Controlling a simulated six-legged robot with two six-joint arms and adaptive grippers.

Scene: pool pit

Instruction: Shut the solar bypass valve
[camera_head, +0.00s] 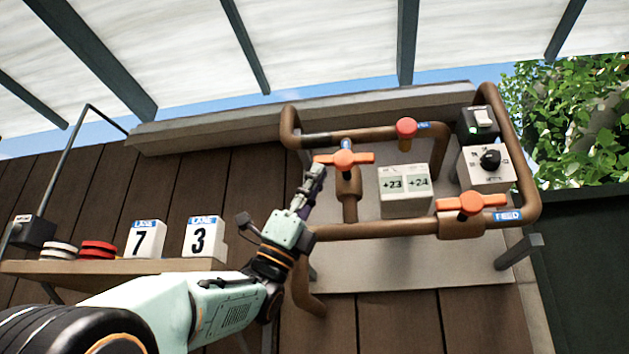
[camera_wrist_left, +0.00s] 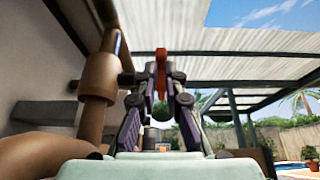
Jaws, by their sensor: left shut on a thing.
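The valve on the short upright pipe between the upper and lower pipes, which I take as the bypass, has an orange handle (camera_head: 347,159). The handle lies crosswise to that pipe, and the small blue tag above it is unreadable. My left gripper (camera_head: 317,172) is shut on the handle's left end. In the left wrist view, the orange handle (camera_wrist_left: 161,70) shows edge-on between the fingertips of my left gripper (camera_wrist_left: 160,92). The pipe (camera_wrist_left: 100,75) stands left of the fingers. My right gripper is not in view.
Another orange handle (camera_head: 471,203) sits on the lower pipe beside a FEED tag, and a red-orange handle (camera_head: 406,128) on the upper pipe. A +23/+24 display (camera_head: 405,190) and a knob box (camera_head: 487,166) are close by. A shelf (camera_head: 120,267) holds number blocks and discs at left.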

